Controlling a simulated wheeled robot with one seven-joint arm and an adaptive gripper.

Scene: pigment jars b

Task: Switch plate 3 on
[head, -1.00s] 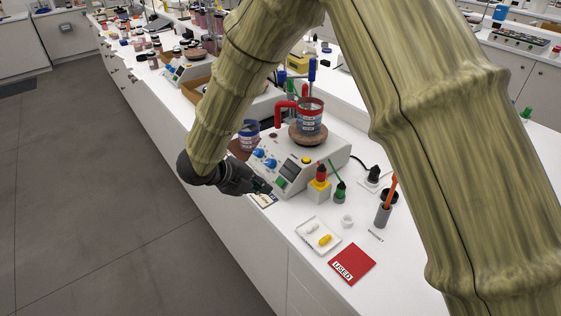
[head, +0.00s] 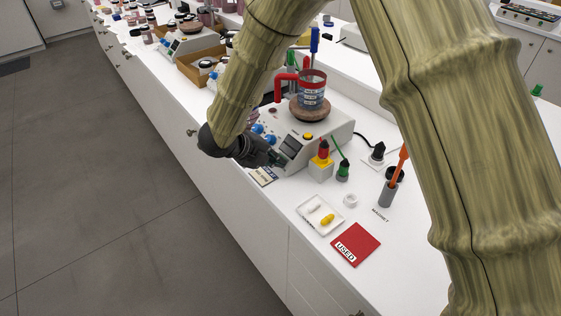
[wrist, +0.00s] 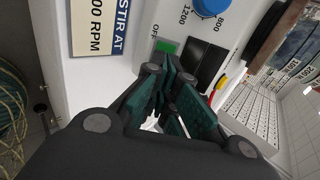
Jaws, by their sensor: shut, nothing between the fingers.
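A white stirring plate (head: 338,130) stands on the bench with a round brown top. I cannot read a plate number. My gripper (head: 278,160) is shut and empty at the panel's lower left. Its fingertips (wrist: 166,76) are close to the switch; contact cannot be told.
A "STIR AT" card (head: 263,176) lies before the plate. To the right are a yellow-and-white block (head: 320,168), a green-capped bottle (head: 343,171), a white tray (head: 311,225), a red "USED" mat (head: 366,238) and a grey holder (head: 388,193). The bench front edge is close to my gripper.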

